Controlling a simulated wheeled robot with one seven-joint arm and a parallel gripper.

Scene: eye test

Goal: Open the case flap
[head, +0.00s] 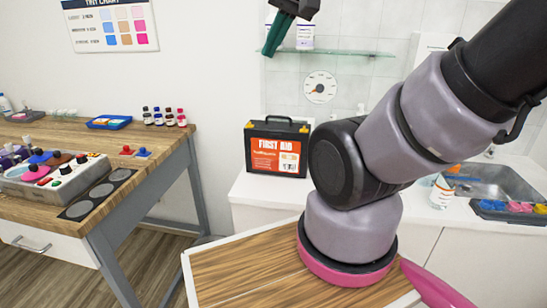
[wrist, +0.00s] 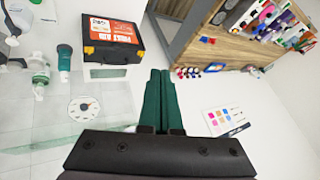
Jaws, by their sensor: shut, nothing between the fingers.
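The first aid case (head: 276,150) is a black box with an orange and white FIRST AID label and yellow latches. It stands upright on the white counter in the head view, with its lid looking closed. In the wrist view the case (wrist: 113,40) is turned in the picture, at the upper left. A flap separate from the lid cannot be made out. My gripper (head: 269,52) has dark green fingers, and is above and apart from the case. In the wrist view my gripper (wrist: 160,72) has its fingers together with nothing between them.
A glass shelf (head: 335,52) with bottles is on the tiled wall near my gripper, above a round gauge (head: 320,87). A wooden workbench (head: 160,150) with bottles and a control box is at left. A sink (head: 490,180) is at right. Counter left of the case is narrow.

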